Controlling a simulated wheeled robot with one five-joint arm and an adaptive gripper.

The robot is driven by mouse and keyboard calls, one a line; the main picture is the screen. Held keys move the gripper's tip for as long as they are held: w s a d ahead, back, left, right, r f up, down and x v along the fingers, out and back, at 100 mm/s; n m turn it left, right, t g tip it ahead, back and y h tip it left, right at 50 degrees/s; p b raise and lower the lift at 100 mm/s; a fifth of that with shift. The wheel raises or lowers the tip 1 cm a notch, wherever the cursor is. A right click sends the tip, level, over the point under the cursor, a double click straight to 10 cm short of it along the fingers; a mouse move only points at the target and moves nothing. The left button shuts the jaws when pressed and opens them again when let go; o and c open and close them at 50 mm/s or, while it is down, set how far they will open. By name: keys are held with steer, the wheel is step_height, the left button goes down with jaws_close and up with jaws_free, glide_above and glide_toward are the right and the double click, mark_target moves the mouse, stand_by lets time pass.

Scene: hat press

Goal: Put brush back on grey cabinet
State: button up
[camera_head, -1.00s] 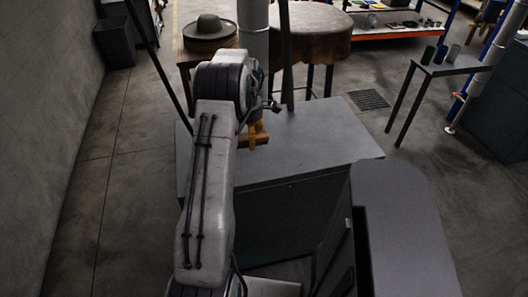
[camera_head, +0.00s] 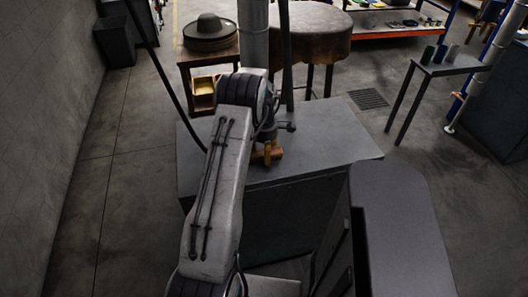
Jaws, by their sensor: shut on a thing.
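The grey cabinet (camera_head: 325,140) stands ahead of me, its flat top bare apart from what is at my gripper. My gripper (camera_head: 268,152) is over the left-middle part of that top, partly hidden behind my arm. It is shut on the brush (camera_head: 274,156), of which a small orange-brown piece shows. The brush is at or just above the cabinet top; I cannot tell whether it touches. The rest of the brush is hidden by my arm and gripper.
A dark grey rounded unit (camera_head: 405,230) stands close at the front right. Behind the cabinet are a pole (camera_head: 254,40), a wooden stand with a hat (camera_head: 209,28) and a brown round-edged table (camera_head: 315,22). A small table with cups (camera_head: 445,68) is at the right. The cabinet top's right side is free.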

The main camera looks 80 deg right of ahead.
steer(key=shift+f, duration=0.15)
steer(key=o, duration=1.1)
step_height(320, 180, up, 12)
steer(key=shift+r, duration=0.15)
stand_by(0.3)
